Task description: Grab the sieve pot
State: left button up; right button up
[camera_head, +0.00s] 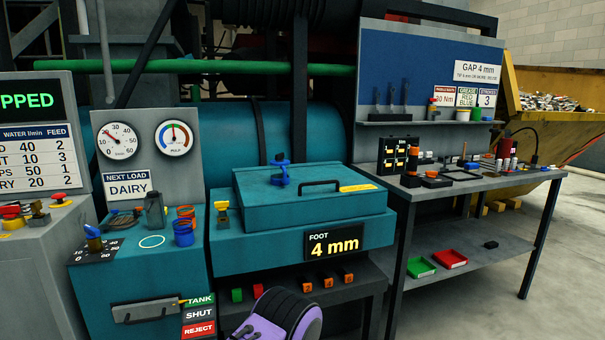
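On the teal cabinet top at left stands a blue cup-like pot (184,233) with orange-red rings at its top; it may be the sieve pot, but I cannot tell for sure. A dark grey bottle-shaped vessel (155,211) stands upright just left of it. A flat, dark round item (122,221) lies further left, too small to make out. A purple and grey rounded part of mine shows at the bottom middle, well below and right of the pot.
A white ring mark (152,241) lies bare on the cabinet top (140,262). A blue-handled lever (93,238) stands at its left edge. A teal lidded box (300,205) with a black handle is to the right. A grey workbench (470,185) holds several small items.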

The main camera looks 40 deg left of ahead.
aim_at(280, 171)
jog(key=z, duration=0.2)
jog(key=i, duration=1.8)
jog(key=u, duration=0.85)
